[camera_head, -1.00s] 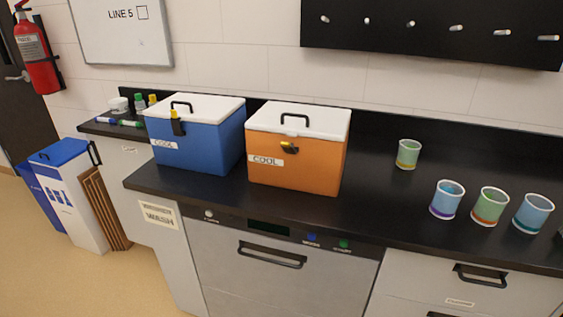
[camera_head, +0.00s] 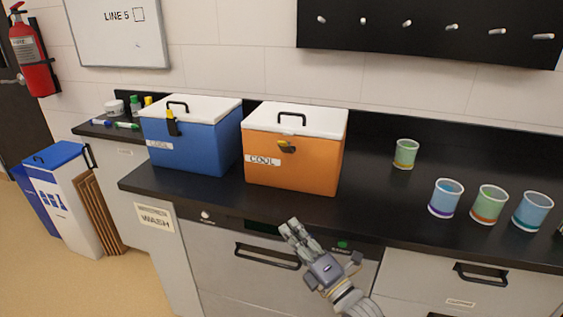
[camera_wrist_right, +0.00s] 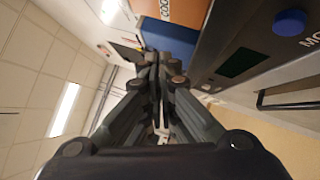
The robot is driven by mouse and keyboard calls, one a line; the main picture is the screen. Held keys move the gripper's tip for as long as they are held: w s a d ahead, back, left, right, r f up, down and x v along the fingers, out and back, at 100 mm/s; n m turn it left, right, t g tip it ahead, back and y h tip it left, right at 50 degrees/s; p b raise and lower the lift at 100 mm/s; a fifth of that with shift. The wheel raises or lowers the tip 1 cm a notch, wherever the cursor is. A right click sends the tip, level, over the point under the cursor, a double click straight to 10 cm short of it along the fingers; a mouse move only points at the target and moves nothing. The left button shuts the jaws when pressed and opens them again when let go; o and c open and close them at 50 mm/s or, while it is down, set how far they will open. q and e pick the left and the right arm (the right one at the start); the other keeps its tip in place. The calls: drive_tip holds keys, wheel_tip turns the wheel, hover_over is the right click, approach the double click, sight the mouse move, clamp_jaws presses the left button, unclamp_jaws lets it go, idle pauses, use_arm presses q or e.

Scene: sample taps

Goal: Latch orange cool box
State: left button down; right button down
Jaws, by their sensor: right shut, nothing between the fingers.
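The orange cool box (camera_head: 290,163) stands on the black counter with its white lid (camera_head: 297,119) down. Its yellow and black latch (camera_head: 287,147) on the front face lies sideways, turned away from upright. My right gripper (camera_head: 289,226) is shut and empty, in front of the counter edge, below and apart from the orange box. In the right wrist view the shut fingers (camera_wrist_right: 160,60) fill the middle, and part of the orange box (camera_wrist_right: 185,10) shows at the top. My left gripper is not in view.
A blue cool box (camera_head: 193,143) stands close to the left of the orange one, its latch (camera_head: 171,124) upright. Several cups, including a green cup (camera_head: 405,154), stand to the right. A dishwasher handle (camera_head: 267,256) is below the counter.

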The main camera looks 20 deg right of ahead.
sight(285, 145)
wheel_tip(285, 145, up, 6)
drive_tip(key=d+n+t+y, duration=0.1)
drive_tip(key=d+n+t, duration=0.1)
drive_tip(key=n, duration=0.2)
drive_tip(key=shift+y, duration=0.3)
drive_tip(key=shift+w+f, duration=0.1)
drive_tip(key=w+a+r+b, duration=0.1)
drive_tip(key=w+r, duration=0.6)
drive_tip(key=w, duration=0.3)
drive_tip(key=shift+w+a+r, duration=0.2)
drive_tip(key=shift+r, duration=0.2)
